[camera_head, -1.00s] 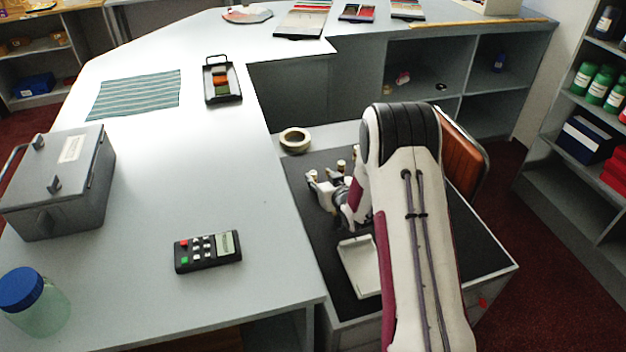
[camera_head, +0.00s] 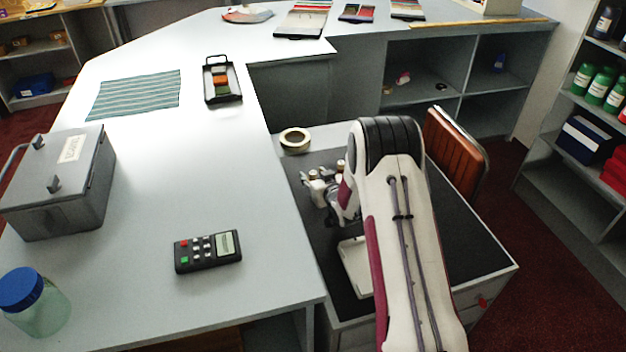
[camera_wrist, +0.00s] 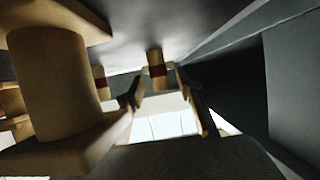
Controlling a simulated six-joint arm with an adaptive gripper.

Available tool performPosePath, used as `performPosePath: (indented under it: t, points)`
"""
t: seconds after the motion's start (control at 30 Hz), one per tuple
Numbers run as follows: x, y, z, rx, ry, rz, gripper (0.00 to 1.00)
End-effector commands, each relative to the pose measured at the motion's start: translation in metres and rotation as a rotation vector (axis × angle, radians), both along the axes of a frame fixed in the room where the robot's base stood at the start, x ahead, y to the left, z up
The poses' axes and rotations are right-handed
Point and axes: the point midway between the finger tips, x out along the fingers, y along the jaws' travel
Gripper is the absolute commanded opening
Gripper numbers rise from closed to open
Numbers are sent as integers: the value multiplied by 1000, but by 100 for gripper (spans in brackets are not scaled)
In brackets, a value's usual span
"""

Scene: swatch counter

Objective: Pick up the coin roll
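In the wrist view a small tan upright cylinder with a dark red band (camera_wrist: 157,68), which looks like the coin roll, stands straight ahead between the lines of my fingers. My gripper (camera_wrist: 163,84) has its two dark fingers apart, one to each side of the cylinder, and I see no contact. I cannot tell how far past the tips it stands. A similar banded piece (camera_wrist: 100,82) is to the left, partly hidden. In the head view my gripper (camera_head: 312,190) is low over the dark-topped cabinet (camera_head: 440,215), and small tan-topped pieces (camera_head: 313,171) show beside it.
A large tan spool-shaped thing (camera_wrist: 60,85) is close on the left in the wrist view. A tape ring (camera_head: 295,140) lies behind my gripper and a shallow white tray (camera_head: 355,265) in front. The counter edge borders the left; a calculator (camera_head: 208,252) lies on the counter.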

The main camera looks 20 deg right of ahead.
Motion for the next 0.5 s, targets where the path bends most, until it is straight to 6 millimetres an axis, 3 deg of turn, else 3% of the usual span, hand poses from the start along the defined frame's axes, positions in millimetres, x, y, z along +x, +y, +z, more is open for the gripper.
performPosePath:
  t: [0.5]
  points:
    - [7,1,-3,0,0,0,36]
